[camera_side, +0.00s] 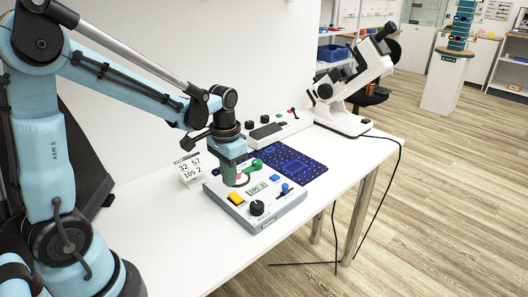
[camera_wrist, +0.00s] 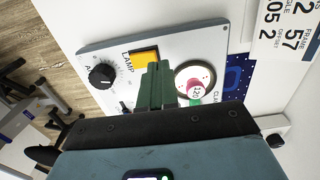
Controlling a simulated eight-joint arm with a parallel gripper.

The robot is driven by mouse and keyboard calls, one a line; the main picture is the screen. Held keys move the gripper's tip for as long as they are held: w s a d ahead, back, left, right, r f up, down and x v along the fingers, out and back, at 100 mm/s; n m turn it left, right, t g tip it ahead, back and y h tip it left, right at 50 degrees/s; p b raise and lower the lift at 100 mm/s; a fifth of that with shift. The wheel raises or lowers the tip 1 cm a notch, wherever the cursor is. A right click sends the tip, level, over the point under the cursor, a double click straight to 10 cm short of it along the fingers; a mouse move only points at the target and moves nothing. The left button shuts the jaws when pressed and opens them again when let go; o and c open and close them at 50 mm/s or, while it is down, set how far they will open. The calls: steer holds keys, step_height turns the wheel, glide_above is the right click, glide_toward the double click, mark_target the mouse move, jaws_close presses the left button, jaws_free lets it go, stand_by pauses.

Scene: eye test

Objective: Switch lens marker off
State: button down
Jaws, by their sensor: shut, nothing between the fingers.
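The lens marker (camera_side: 262,212) is a light grey box with a sloped top, standing on the white table. Its yellow switch (camera_side: 236,198), labelled LAMP in the wrist view (camera_wrist: 144,57), is at the left of the panel. I cannot tell whether the switch is lit. My gripper (camera_side: 238,181) is shut and empty over the back left of the panel. In the wrist view its green fingers (camera_wrist: 156,70) lie between the yellow switch and a round lens seat (camera_wrist: 208,76).
A blue patterned mat (camera_side: 305,167) lies behind the marker. A numbered card (camera_side: 189,168) stands to its left. A white device with knobs (camera_side: 278,131) and a white lensmeter (camera_side: 345,95) stand farther back. The table front right is clear. A green clamp part (camera_side: 254,167) is close beside my gripper.

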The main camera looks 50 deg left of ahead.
mark_target(230, 193)
steer(key=shift+f, duration=1.25)
stand_by(0.8)
step_height(230, 193, up, 7)
stand_by(1.0)
steer(key=shift+r, duration=0.1)
steer(key=s+d+r+t, duration=0.2)
steer(key=s+d+t, duration=0.3)
steer(key=d+t, duration=0.2)
steer(key=shift+s+r, duration=0.3)
steer(key=shift+s, duration=0.05)
steer(key=shift+d, duration=0.1)
stand_by(0.9)
